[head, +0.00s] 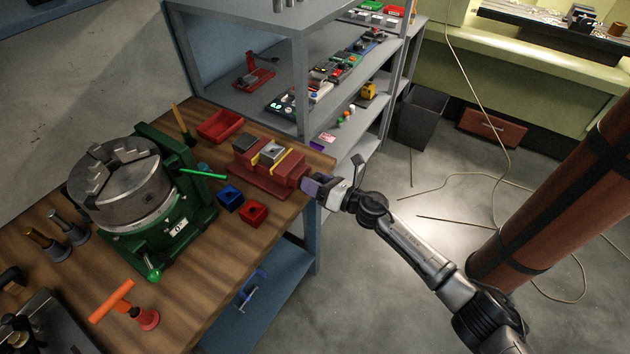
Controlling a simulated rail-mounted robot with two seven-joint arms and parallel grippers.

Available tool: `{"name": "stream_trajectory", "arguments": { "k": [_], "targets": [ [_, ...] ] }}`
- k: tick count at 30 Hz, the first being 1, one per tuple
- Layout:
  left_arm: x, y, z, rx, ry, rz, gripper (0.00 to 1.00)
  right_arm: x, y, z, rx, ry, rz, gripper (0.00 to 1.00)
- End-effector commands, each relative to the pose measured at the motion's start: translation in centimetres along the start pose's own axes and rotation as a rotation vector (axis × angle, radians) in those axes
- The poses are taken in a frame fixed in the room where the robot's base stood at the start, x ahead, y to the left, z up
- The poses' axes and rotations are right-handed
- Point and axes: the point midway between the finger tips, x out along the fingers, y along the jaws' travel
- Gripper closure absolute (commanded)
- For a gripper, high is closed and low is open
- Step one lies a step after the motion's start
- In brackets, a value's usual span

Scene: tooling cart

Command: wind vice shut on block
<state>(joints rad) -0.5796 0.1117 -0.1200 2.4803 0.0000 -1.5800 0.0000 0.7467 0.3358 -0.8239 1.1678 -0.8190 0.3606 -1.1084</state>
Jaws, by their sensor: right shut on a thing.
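The red vice (262,180) sits at the right end of the wooden bench, near its edge. A grey block (271,153) sits between its yellow-lined jaws; I cannot tell whether both jaws touch it. My right gripper (311,187) comes in from the right and is at the vice's right end, past the bench edge. It is shut on the vice handle, which is mostly hidden by the fingers. My left gripper is not in view.
A large chuck (122,190) on a green base fills the bench's middle. A red tray (220,125), blue bin (230,197) and red bin (253,212) stand near the vice. Grey shelves (250,100) rise behind.

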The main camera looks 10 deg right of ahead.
Motion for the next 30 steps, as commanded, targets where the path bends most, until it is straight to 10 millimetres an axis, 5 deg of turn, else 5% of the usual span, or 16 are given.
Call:
{"name": "stream_trajectory", "arguments": {
  "k": [10, 11, 18, 30],
  "targets": [
    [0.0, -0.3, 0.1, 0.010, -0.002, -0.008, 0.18, 0.0, 0.0, 0.0, 0.002, 0.000, 0.001, 0.67],
    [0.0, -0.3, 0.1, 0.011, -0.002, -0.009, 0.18, 0.0, 0.0, 0.0, 0.002, 0.000, 0.000, 0.41],
    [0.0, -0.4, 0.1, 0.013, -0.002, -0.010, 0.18, 0.0, 0.0, 0.0, 0.001, 0.000, 0.000, 0.18],
    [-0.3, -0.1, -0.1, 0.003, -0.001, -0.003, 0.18, -1.3, 0.0, 0.1, 0.001, 0.000, -0.001, 0.18]
  ]
}}
